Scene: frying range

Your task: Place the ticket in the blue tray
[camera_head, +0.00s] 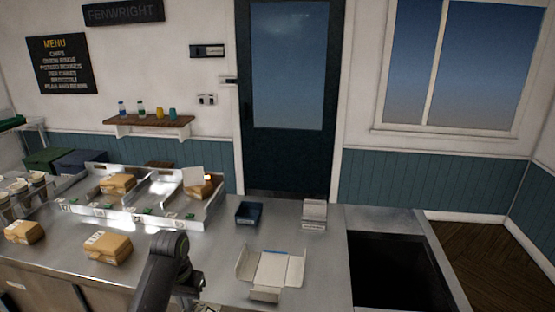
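The blue tray (249,213) is a small dark blue open box on the steel counter, right of the metal rack. I cannot single out the ticket for certain. A small pale patch (209,308) shows at the bottom edge, just below my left gripper, and is mostly cut off. My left gripper (193,289) is low over the front of the counter, left of the open carton and nearer than the blue tray. Its fingertips are dark and small, so whether they are open or hold anything is unclear. My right gripper is out of view.
An open white carton (271,270) lies in front of the blue tray. A white block (314,213) stands to its right. A metal rack (147,217) with brown boxes is at the left, with a closed box (107,247) before it. A dark recess (399,270) opens at the right.

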